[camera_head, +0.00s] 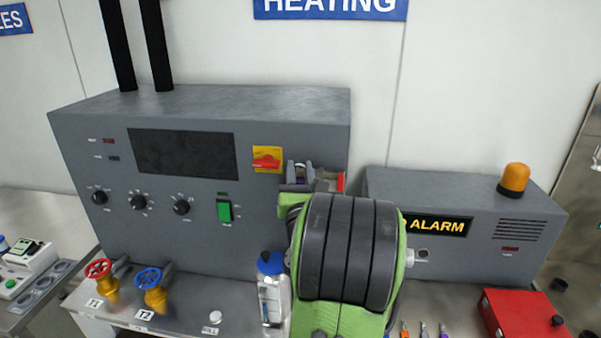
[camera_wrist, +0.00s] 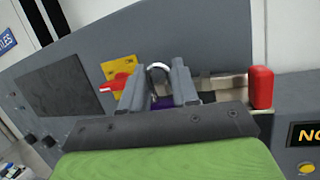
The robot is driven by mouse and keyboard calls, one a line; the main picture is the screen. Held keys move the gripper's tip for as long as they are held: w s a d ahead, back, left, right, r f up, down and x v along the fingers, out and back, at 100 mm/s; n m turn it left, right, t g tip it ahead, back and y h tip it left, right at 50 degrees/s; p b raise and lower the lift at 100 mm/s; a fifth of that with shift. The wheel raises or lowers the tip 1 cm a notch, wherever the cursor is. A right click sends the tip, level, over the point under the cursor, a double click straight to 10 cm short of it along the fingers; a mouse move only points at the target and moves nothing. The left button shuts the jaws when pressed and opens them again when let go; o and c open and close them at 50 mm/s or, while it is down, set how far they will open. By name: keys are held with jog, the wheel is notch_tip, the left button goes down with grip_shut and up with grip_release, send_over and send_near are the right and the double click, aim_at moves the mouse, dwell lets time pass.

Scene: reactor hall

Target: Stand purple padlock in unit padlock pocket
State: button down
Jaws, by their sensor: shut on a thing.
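The purple padlock (camera_wrist: 162,102) is between the two grey fingers of my gripper (camera_wrist: 156,84), shackle upward. Its bright curved shackle (camera_wrist: 158,69) shows above the fingers, and the lower body is hidden by the gripper's palm. In the head view my gripper (camera_head: 300,177) is in front of the right end of the grey heating unit (camera_head: 160,230), partly hidden by my arm. A pale holder with dark openings (camera_wrist: 228,86) is just right of the fingers, with a red piece (camera_wrist: 261,88) at its end. I cannot tell whether the padlock touches it.
A red-and-yellow switch (camera_head: 267,159) is left of my gripper. The alarm box (camera_head: 470,215) with an orange lamp (camera_head: 514,179) stands to the right. Below are a blue-capped bottle (camera_head: 271,290), red and blue valves (camera_head: 149,279) and a red box (camera_head: 520,315).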

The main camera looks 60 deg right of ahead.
jog(key=shift+f, duration=0.15)
jog(key=shift+f+b, duration=0.3)
jog(key=shift+b, duration=0.1)
jog(key=shift+f+b, duration=0.5)
jog(key=shift+f, duration=0.05)
dwell(1.0)
jog(key=c, duration=0.8)
grip_release()
